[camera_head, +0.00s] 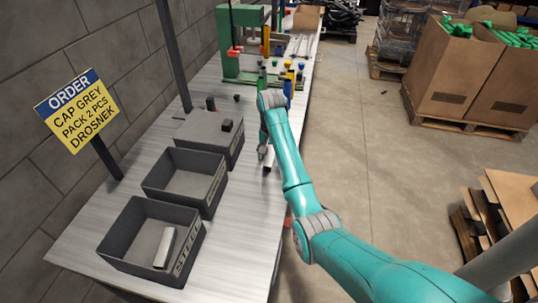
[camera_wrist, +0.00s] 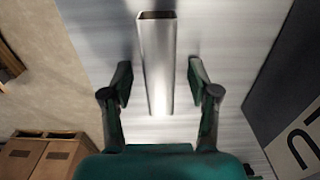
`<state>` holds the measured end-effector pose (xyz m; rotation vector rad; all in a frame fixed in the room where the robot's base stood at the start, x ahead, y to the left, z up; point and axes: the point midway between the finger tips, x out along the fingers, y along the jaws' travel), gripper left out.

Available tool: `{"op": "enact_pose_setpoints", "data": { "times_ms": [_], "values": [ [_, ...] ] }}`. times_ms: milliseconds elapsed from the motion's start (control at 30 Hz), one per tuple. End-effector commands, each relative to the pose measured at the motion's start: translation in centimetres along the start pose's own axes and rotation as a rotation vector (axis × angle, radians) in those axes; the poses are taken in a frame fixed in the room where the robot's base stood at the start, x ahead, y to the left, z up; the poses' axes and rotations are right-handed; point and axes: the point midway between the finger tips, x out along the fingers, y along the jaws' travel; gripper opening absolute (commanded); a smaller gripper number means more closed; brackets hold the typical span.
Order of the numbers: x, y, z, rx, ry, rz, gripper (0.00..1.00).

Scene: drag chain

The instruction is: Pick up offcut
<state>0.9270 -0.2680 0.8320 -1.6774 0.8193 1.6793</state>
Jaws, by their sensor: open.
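The offcut (camera_wrist: 157,60) is a short, silvery square tube with an open dark end, seen in the wrist view. It lies on the metal bench top and runs lengthwise between my fingers. My gripper (camera_wrist: 159,78) is open, with one finger on each side of the tube and a visible gap on both sides. In the head view, the offcut (camera_head: 268,168) shows as a small light piece beside my gripper (camera_head: 264,152), partly hidden by my arm.
Grey bins stand along the bench's left side. The nearest, marked STEEL (camera_head: 190,252), holds another light metal piece (camera_head: 165,246). A yellow order sign (camera_head: 77,105) stands at left. A green machine (camera_head: 243,45) and coloured bottles (camera_head: 290,78) stand farther back. The bench (camera_head: 235,235) near the front is clear.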

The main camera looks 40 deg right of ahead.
Motion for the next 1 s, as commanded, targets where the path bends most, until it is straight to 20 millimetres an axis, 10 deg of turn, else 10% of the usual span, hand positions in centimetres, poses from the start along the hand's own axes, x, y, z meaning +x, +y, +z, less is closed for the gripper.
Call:
{"op": "enact_pose_setpoints", "data": {
  "times_ms": [267,500,1000],
  "values": [
    [0.3,0.1,0.1,0.000,0.001,0.000,0.60],
    [0.2,0.1,0.1,0.000,0.001,0.000,0.00],
    [-0.8,-0.3,-0.5,-0.001,0.002,-0.001,0.00]
  ]
}}
